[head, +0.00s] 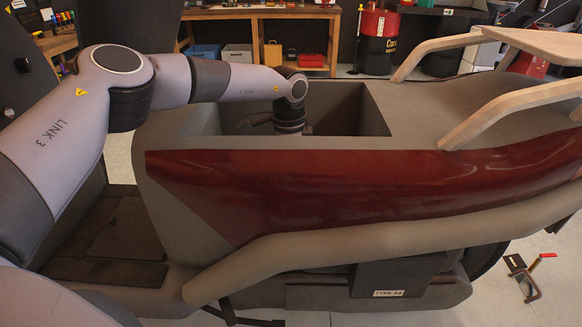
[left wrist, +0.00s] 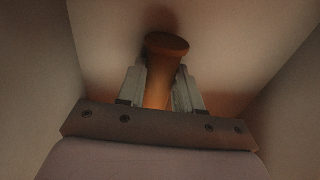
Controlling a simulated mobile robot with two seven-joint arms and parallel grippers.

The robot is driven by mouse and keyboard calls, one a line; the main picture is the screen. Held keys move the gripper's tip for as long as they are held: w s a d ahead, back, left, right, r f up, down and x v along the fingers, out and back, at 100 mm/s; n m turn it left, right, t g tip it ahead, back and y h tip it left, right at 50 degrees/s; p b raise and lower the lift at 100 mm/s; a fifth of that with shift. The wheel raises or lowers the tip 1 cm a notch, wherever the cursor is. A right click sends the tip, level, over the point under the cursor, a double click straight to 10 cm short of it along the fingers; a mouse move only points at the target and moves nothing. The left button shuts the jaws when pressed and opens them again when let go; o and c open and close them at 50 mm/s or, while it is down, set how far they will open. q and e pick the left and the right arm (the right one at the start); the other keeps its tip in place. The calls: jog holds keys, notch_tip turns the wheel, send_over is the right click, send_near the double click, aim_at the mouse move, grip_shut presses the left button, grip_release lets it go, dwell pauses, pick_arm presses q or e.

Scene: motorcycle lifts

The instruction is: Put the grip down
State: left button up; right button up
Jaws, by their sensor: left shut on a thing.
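The grip (left wrist: 165,45) is an orange-brown rod with a wider, flared end. In the left wrist view it stands between the two fingers of my left gripper (left wrist: 160,75), which is shut on it. They are inside a walled, box-like space, close to its bottom; I cannot tell whether the grip touches it. In the head view my left arm reaches into the open compartment (head: 350,105) of the red and grey motorcycle (head: 340,185). There the compartment's near wall hides the fingers and the grip. My right gripper is not in view.
The compartment's walls stand close around my left gripper. Pale curved bars (head: 510,110) rise from the motorcycle at the right. A clamp with a red handle (head: 525,275) lies on the floor at the lower right. A workbench (head: 265,15) and a red drum (head: 377,40) stand behind.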

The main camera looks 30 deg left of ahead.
pick_arm(q)
jog(key=shift+f, duration=0.1)
jog(key=o, duration=1)
jog(key=shift+o, duration=0.2)
notch_tip(320, 180, up, 12)
jog(key=b, duration=0.2)
jog(key=shift+s+a, duration=0.15)
